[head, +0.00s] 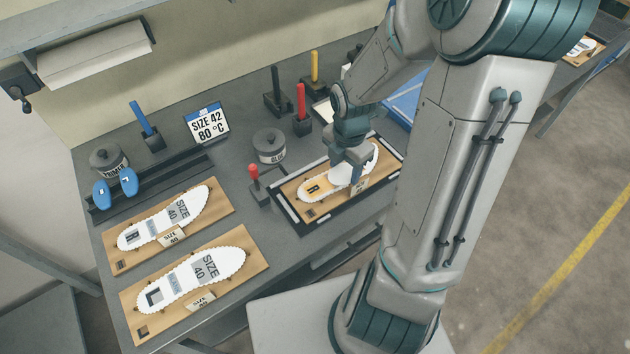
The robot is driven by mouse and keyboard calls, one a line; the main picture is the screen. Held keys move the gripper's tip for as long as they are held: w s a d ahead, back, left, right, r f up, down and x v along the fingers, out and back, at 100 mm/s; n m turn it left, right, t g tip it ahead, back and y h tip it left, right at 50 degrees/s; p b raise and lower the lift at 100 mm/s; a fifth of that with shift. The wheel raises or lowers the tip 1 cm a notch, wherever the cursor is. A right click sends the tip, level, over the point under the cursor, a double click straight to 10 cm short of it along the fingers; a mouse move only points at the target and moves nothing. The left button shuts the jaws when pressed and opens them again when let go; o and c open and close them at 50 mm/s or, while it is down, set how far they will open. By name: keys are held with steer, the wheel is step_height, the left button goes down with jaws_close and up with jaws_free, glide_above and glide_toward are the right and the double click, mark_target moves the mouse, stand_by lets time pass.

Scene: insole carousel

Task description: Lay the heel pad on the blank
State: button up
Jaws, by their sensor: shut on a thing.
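The blank (336,183), a white scalloped insole with a tan area and a dark mark near its left end, lies on a wooden board (291,190) in a dark-framed station. My gripper (354,160) is low over its middle and right part, pointing down. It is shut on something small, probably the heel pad. The jaws and my arm hide most of it, so I cannot tell its shape or whether it touches the blank. Two blue oval pads (101,194) stand in a dark rack at the left.
Two boards with white "SIZE 40" insoles (190,205) lie at the front left. A glue pot (268,146), a red-handled tool (254,172) and upright red, yellow and black holders (301,108) stand close by the station.

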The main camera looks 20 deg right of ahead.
glide_above(316, 188)
step_height(316, 188, down, 4)
steer(key=shift+a+f+b, duration=0.1)
steer(key=shift+f+b, duration=0.1)
steer(key=shift+b, duration=0.2)
steer(key=shift+f, duration=1.95)
